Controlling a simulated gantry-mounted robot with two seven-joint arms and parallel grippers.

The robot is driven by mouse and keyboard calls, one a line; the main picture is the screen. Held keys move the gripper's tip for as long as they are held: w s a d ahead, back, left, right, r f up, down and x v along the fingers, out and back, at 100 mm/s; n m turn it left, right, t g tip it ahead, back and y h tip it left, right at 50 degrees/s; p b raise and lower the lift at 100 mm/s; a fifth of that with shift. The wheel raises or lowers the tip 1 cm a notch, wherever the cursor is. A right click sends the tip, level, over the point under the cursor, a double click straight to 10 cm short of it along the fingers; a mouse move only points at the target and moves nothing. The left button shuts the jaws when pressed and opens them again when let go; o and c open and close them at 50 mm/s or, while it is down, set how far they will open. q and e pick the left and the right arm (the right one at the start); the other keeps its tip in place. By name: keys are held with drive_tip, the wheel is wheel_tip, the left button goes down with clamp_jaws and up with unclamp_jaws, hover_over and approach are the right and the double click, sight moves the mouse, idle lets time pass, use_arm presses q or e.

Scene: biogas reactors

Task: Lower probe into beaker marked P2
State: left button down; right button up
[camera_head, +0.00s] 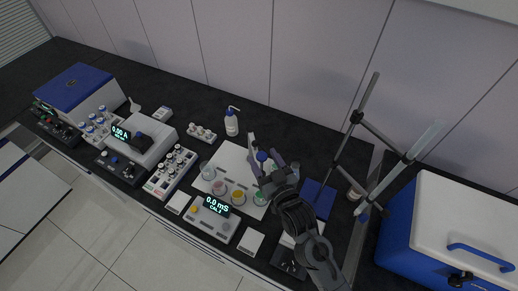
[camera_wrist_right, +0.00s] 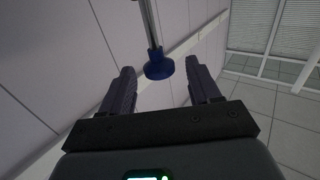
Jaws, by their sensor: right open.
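My right gripper (camera_head: 265,163) reaches in from the lower right over the beakers' mat. In the right wrist view (camera_wrist_right: 160,82) its two dark fingers are apart. A blue cap on a thin grey rod, which looks like the probe (camera_wrist_right: 158,67), shows between the fingertips; I cannot tell whether it lies between them or beyond. A blue top also shows at the fingers in the head view (camera_head: 262,156). Several small beakers with coloured contents, such as a pink one (camera_head: 219,187) and a yellow one (camera_head: 238,196), stand on the mat. Their marks are too small to read, so I cannot tell P2. My left gripper is not in view.
A meter (camera_head: 213,216) reading 0.0 mS stands in front of the beakers. A wash bottle (camera_head: 231,122) stands behind, vial racks (camera_head: 170,171) to the left. A tilted stand rod (camera_head: 350,130) and a blue-and-white cooler (camera_head: 460,235) are at the right.

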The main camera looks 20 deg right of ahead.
drive_tip(key=shift+w+a, duration=0.15)
drive_tip(key=shift+w, duration=1.85)
